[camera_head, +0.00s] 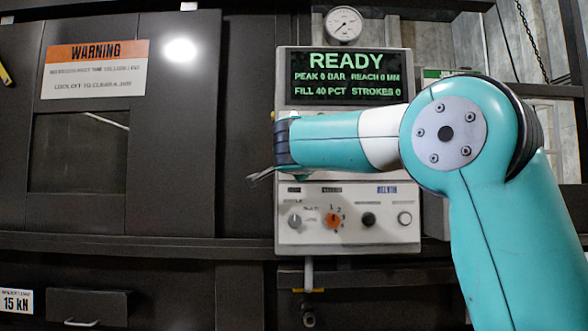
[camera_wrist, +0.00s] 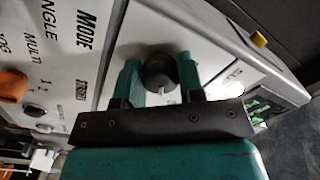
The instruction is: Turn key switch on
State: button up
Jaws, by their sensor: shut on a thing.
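The key switch (camera_wrist: 161,70) shows in the wrist view as a round black knob with a small pale metal piece at its near edge. It sits on the light panel face close to the MODE label. My gripper (camera_wrist: 159,78) has one teal finger on each side of it and is shut on it. In the head view my gripper is at the panel's left side, mostly hidden behind my arm, and the key switch cannot be seen. The control panel (camera_head: 347,240) stands upright, its middle covered by my arm. Whether the switch is turned is unclear.
The display (camera_head: 347,77) reads READY. Below my arm, the panel carries a grey selector (camera_head: 295,221), an orange knob (camera_head: 333,220), a black button (camera_head: 368,220) and a pale button (camera_head: 404,219). A dark door with a warning sign (camera_head: 94,68) is on the left.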

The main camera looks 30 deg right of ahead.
dwell(0.4)
jog(key=o, duration=0.9)
jog(key=b+v, duration=0.3)
jog(key=v, duration=1.4)
jog(key=shift+s+a+b, duration=0.15)
jog(key=shift+b, duration=0.25)
jog(key=shift+f, duration=0.1)
